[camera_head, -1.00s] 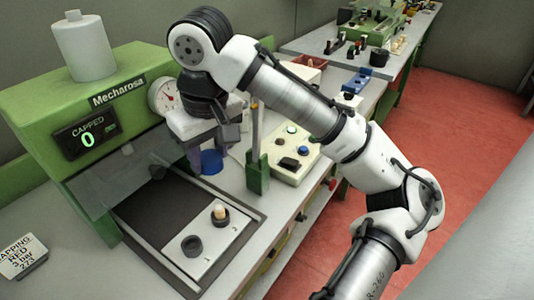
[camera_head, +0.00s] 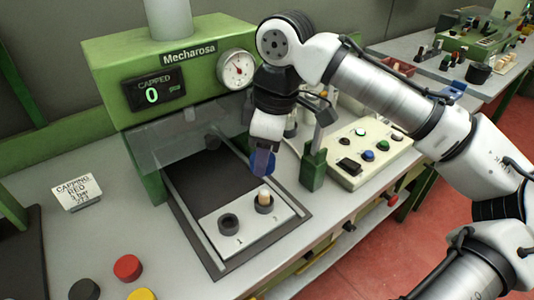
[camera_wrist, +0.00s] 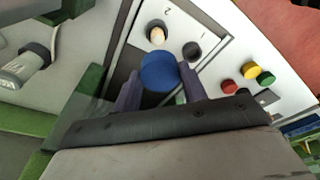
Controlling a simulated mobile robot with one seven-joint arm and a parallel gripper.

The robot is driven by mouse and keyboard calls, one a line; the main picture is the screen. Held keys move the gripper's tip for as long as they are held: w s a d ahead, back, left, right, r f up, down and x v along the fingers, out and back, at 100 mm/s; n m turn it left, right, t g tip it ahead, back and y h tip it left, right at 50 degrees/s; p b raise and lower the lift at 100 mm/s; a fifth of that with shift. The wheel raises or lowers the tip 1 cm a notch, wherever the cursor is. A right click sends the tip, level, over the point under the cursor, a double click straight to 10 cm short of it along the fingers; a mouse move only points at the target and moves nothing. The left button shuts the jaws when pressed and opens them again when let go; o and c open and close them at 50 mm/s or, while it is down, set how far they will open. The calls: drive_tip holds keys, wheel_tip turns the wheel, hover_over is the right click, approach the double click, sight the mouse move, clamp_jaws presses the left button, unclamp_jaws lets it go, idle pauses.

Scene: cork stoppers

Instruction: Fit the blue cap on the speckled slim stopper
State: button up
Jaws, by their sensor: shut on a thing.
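My gripper (camera_head: 263,162) is shut on the blue cap (camera_head: 271,166). In the wrist view the blue cap (camera_wrist: 160,72) lies between the two fingertips (camera_wrist: 158,82). A slim, pale stopper (camera_head: 264,196) stands upright in the dark ring holder marked 2 on the light plate (camera_head: 232,238); its speckles are too small to make out. The cap is above and behind the stopper in the head view, apart from it. In the wrist view the stopper (camera_wrist: 156,35) shows just beyond the cap. The dark ring holder marked 1 (camera_head: 228,224) looks empty.
A green press (camera_head: 190,65) with a clear guard stands behind. A green post (camera_head: 313,168) and a button panel (camera_head: 368,150) are close on the right. Red (camera_head: 128,267), yellow (camera_head: 141,295) and black (camera_head: 84,289) caps lie at front left.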

sight(264, 193)
drive_tip(key=shift+f+b, duration=3.15)
drive_tip(key=shift+b, duration=0.05)
drive_tip(key=shift+d+p, duration=0.1)
drive_tip(key=shift+p, duration=0.3)
drive_tip(key=shift+f+b, duration=0.3)
drive_tip(key=shift+f, duration=0.9)
drive_tip(key=o, duration=1)
drive_tip(key=shift+o, duration=0.2)
wheel_tip(264, 193, up, 14)
drive_tip(key=d, duration=0.2)
drive_tip(key=shift+s+f+p, duration=0.15)
drive_tip(key=shift+s+p, duration=0.05)
drive_tip(key=shift+p, duration=0.2)
